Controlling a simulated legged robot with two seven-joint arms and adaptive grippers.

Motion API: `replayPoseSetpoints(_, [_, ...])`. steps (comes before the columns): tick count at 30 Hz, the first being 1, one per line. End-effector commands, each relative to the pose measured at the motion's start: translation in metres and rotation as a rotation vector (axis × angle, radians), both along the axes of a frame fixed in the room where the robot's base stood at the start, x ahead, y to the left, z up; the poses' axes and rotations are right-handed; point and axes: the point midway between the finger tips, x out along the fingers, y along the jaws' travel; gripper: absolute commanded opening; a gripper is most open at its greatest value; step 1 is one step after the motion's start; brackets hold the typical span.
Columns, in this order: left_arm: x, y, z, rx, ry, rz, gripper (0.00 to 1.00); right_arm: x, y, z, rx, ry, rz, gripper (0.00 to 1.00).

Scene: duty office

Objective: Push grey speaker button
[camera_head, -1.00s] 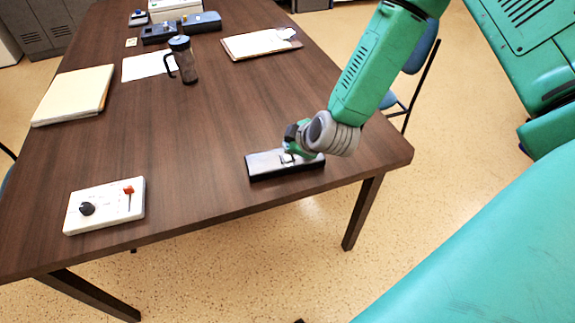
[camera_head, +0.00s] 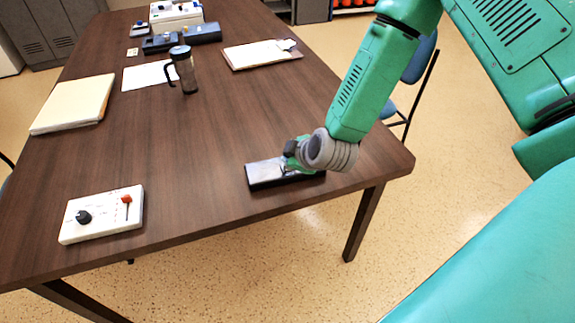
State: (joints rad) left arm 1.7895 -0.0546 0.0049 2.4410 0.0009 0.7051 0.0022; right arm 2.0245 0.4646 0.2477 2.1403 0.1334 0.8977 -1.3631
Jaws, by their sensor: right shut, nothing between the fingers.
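A grey speaker box (camera_head: 264,172) with a black base lies near the right front edge of the brown table. My right gripper (camera_head: 293,160) is over the right part of its top, at or just above the surface. It is shut with nothing held. The wrist and fingers hide the right part of the box, and I cannot make out the button. Whether the fingertips touch the box I cannot tell. My left gripper is not in view.
A white control box (camera_head: 103,214) with a black knob and red lever stands at the table's front left. The table's middle (camera_head: 190,130) is clear.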

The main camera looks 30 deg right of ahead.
Motion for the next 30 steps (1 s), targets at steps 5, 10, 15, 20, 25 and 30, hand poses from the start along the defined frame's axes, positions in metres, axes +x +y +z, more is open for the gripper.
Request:
replayPoseSetpoints(5, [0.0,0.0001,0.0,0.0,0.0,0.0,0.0,0.0001,0.0008,0.0004,0.0,-0.001,0.001,0.0])
replayPoseSetpoints(10, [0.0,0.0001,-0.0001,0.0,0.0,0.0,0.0,0.0002,-0.0005,-0.0001,0.0,-0.001,0.001,0.0])
replayPoseSetpoints(15, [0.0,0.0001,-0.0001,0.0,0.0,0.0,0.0,0.0001,-0.0006,-0.0001,0.001,0.0,0.001,0.0])
replayPoseSetpoints(20, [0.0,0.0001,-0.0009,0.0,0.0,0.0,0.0,-0.0002,-0.0005,-0.0025,0.0,0.0,0.002,0.0])
replayPoseSetpoints(25, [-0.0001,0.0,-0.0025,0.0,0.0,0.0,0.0,-0.0009,-0.0008,-0.0078,-0.001,0.0,0.001,0.0])
replayPoseSetpoints(30, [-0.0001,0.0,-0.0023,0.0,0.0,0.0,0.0,-0.0009,-0.0006,-0.0077,0.0,-0.001,0.001,0.0])
